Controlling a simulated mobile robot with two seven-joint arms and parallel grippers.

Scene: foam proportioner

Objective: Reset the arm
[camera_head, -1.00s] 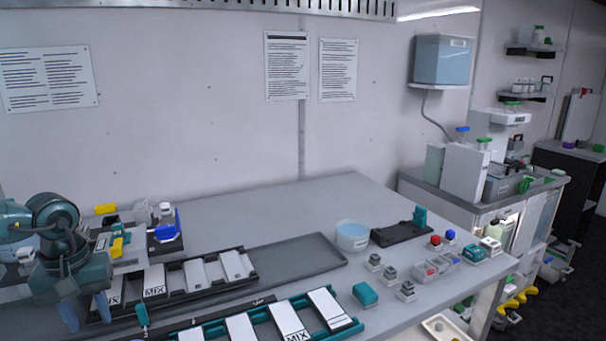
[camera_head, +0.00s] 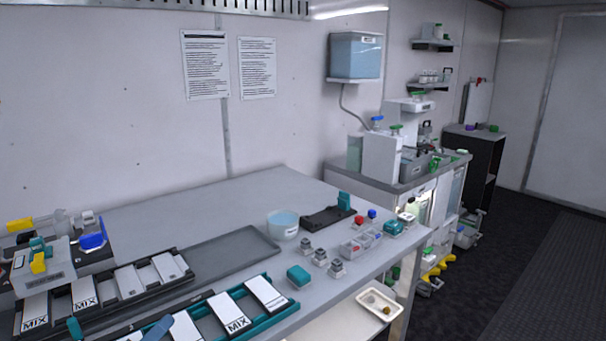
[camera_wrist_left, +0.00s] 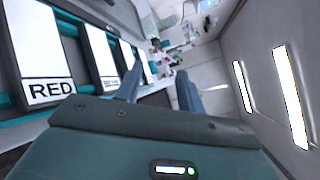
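My left gripper (camera_wrist_left: 158,78) shows in the left wrist view with its two blue fingers apart and nothing between them. In the head view only a blue finger of my left gripper (camera_head: 157,329) shows at the bottom edge, over the near teal rack (camera_head: 277,312). The rest of that arm is out of the frame. White cards lie in the rack; the wrist view shows a card marked RED (camera_wrist_left: 50,55) left of the fingers. My right gripper is in neither view.
A dark rack (camera_head: 120,312) with white cards and an empty grey tray (camera_head: 235,250) lie on the bench (camera_head: 200,210). A bowl (camera_head: 283,226), a teal block (camera_head: 299,276) and small containers stand to the right. Open floor (camera_head: 500,270) lies beyond the bench.

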